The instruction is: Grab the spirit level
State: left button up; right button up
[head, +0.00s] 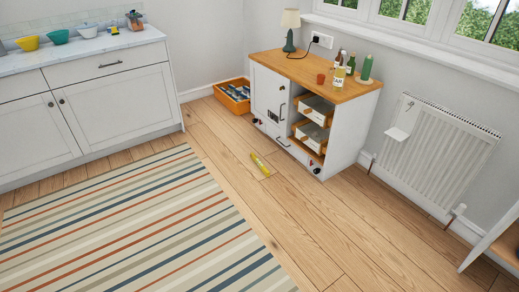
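A small yellow bar that looks like the spirit level (260,164) lies flat on the wooden floor. It is in the middle of the head view, in front of the white cabinet and beyond the rug's right edge. Nothing covers it. Neither of my grippers shows in this view.
A striped rug (130,230) covers the floor at lower left. The white cabinet (345,124) with a wooden top holds a lamp (289,28) and bottles. An orange crate (233,94) stands left of it. A radiator (436,150) is on the right wall. Floor around the bar is clear.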

aim_at(254, 157)
jog(key=i+l, duration=0.2)
jog(key=i, duration=0.2)
jog(key=i+l, duration=0.15)
jog(key=i, duration=0.3)
jog(key=i+l+u, duration=0.1)
jog(key=i, duration=0.3)
jog(key=i+j, duration=0.15)
jog(key=i, duration=0.25)
jog(key=i+j+z, duration=0.1)
jog(key=i, duration=0.3)
jog(key=i+j, duration=0.2)
jog(key=i, duration=0.2)
